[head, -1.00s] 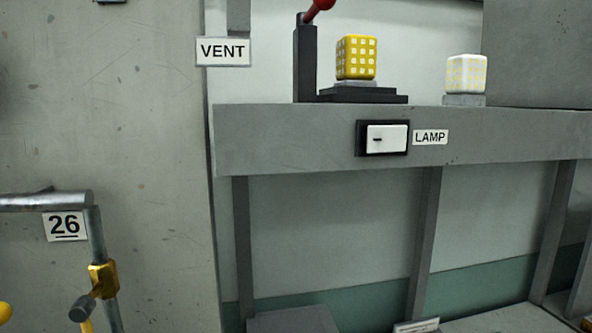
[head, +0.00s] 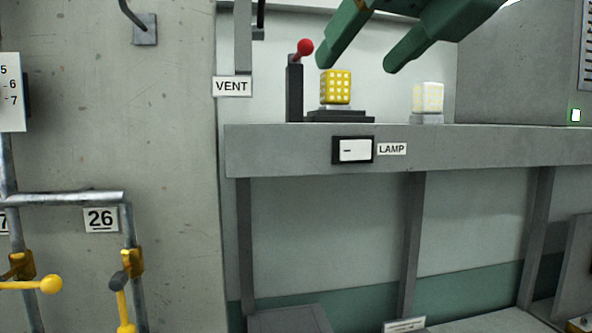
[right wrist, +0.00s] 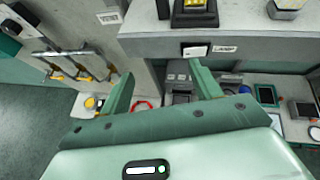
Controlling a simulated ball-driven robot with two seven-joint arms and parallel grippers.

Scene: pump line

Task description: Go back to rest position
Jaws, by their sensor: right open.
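My right gripper (head: 352,68) comes in at the top of the head view, green, with its two fingers apart and nothing between them. It is in front of the shelf and near the yellow lamp cube in the picture. In the right wrist view its fingers (right wrist: 158,92) also stand apart and empty. Behind it are the lever with a red knob (head: 304,48), a yellow cube lamp (head: 336,87) and a white cube lamp (head: 428,97). The LAMP switch (head: 353,150) is on the shelf's front. My left gripper is not in view.
The grey shelf (head: 480,150) crosses the right half on posts. At left, pipes (head: 75,198) with yellow-handled valves (head: 126,300) run along the concrete wall, by a 26 sign (head: 101,219). In the right wrist view, a lower bench (right wrist: 250,80) holds several items, including a red ring (right wrist: 146,102).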

